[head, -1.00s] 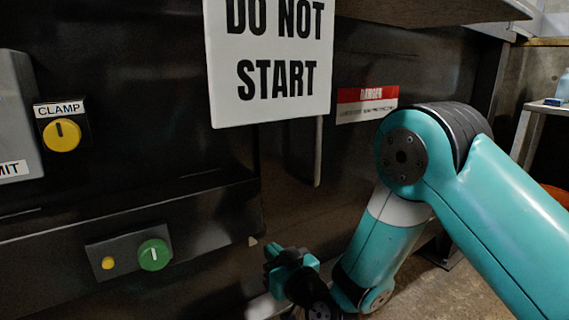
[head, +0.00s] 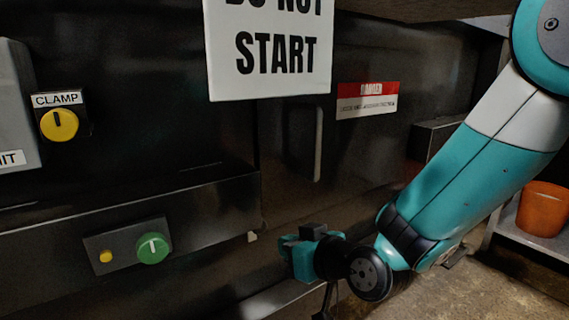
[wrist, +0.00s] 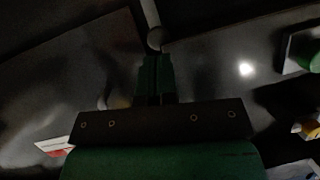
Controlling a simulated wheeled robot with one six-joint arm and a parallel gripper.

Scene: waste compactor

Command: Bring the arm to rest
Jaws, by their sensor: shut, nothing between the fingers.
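My gripper (head: 292,252) is low in front of the dark machine front, right of the green knob (head: 153,248) and clear of it. In the wrist view my gripper (wrist: 156,62) has its two green fingers together, with nothing between them. My teal and white arm comes down from the upper right to the gripper, bent at the wrist. In the wrist view the fingers point at the dark panel; I cannot tell how far off it is. The green knob also shows there at the right edge (wrist: 312,52).
A yellow CLAMP knob (head: 59,124) is at the left. A white sign reading START (head: 270,60) hangs at the top. An orange bucket (head: 543,208) stands on a shelf at the right.

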